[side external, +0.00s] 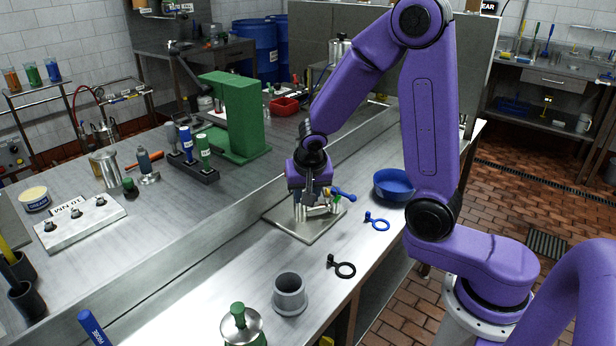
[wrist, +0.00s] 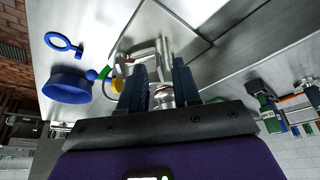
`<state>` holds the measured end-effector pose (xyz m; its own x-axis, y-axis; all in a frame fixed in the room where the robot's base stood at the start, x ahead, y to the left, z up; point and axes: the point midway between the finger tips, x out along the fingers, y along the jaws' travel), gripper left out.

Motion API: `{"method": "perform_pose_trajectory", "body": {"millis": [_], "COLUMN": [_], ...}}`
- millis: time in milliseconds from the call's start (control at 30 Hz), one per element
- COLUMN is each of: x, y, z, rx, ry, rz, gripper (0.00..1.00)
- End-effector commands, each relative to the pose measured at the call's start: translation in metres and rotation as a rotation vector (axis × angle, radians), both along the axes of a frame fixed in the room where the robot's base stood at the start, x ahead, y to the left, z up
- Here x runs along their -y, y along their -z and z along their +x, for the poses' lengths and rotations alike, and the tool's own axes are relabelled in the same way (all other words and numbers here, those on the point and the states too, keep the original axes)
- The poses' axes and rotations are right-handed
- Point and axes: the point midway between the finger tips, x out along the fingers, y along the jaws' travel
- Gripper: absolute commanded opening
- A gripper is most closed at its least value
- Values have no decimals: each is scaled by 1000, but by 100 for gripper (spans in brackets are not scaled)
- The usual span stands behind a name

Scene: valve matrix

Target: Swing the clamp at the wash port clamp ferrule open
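In the side external view the metal valve assembly (side external: 318,211) stands on a flat metal plate (side external: 300,232) on the bench. A blue handle (side external: 344,195) sticks out to its right. My gripper (side external: 307,200) points down over the assembly and hides much of it. In the wrist view, its two dark fingers (wrist: 161,72) are apart, with bright metal parts (wrist: 163,96) of the assembly showing between and beyond them. I see no finger clearly pressing on a part. The wash port clamp cannot be told apart from the other metal fittings. A yellow part (wrist: 117,85) sits left of the fingers.
A blue bowl (side external: 393,186) stands right of the plate. A blue ring (side external: 377,222), a black ring (side external: 342,267) and a grey cup (side external: 290,296) lie nearer the front. A green stand (side external: 232,115) is behind. A raised ledge runs left of the plate.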

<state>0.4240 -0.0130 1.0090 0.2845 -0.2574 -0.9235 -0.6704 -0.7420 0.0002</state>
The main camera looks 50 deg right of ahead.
Motion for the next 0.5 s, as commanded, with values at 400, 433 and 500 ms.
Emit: {"method": "perform_pose_trajectory", "body": {"millis": [400, 433, 500], "x": [-15, -17, -20], "y": [-51, -55, -68], "z": [-14, -16, -19], "rx": [7, 7, 8], "ry": [-4, -4, -4], "rz": [2, 3, 2], "gripper": [32, 32, 32]}}
